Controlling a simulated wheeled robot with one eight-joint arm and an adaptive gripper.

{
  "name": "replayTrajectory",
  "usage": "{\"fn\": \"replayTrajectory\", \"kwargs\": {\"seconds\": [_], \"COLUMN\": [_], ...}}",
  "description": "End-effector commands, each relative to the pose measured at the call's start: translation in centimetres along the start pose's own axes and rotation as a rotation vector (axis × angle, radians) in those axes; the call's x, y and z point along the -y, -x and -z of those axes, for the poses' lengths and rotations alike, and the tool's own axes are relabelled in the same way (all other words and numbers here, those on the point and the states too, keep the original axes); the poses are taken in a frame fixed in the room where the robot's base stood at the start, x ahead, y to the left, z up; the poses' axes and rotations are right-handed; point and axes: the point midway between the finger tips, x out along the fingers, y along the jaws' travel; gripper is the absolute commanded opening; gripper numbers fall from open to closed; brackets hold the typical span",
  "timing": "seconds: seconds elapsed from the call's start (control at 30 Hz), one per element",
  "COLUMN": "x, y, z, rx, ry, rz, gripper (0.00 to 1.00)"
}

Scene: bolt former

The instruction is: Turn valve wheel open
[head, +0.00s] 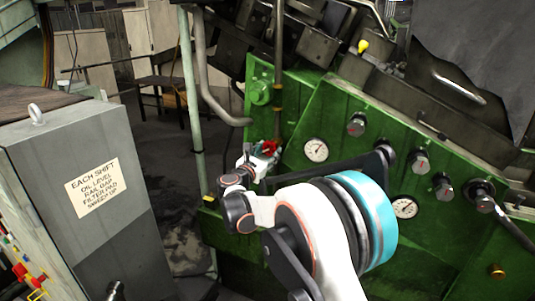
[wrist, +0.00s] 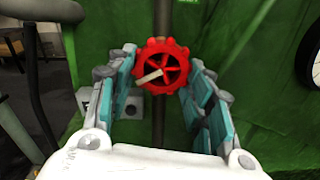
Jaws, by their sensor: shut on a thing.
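The red valve wheel (wrist: 176,57) is in the middle of the wrist view, with spokes and a pale bar across its face. My gripper (wrist: 160,68) has one finger on each side of the wheel and is shut on its rim. The fingers have teal pads. In the head view the red wheel (head: 269,146) shows small at the green machine's left part, and my gripper (head: 264,156) is at it. My wrist and fingers partly hide the wheel there. I cannot tell how far the wheel is turned.
The green machine (head: 335,115) carries gauges and several knobs right of the wheel. A vertical pipe (wrist: 161,18) runs behind the wheel. A grey cabinet (head: 95,215) with a written sign stands at the left. A pale post (head: 192,110) stands between cabinet and machine.

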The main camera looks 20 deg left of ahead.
Motion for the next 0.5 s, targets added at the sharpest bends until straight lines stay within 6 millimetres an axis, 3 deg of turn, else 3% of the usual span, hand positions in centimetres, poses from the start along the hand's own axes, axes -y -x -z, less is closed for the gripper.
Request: {"fn": "replayTrajectory", "kwargs": {"seconds": [0.03,0.07,0.1,0.5], "x": [0.04,0.04,0.04,0.01], "y": [0.08,0.08,0.07,0.33], "z": [0.18,0.18,0.17,0.03], "rx": [-0.002,-0.002,-0.002,0.0], "ry": [-0.001,-0.002,-0.002,-0.001], "rz": [0.001,0.001,0.001,0.001], "gripper": [0.23,0.52,0.56,0.56]}}
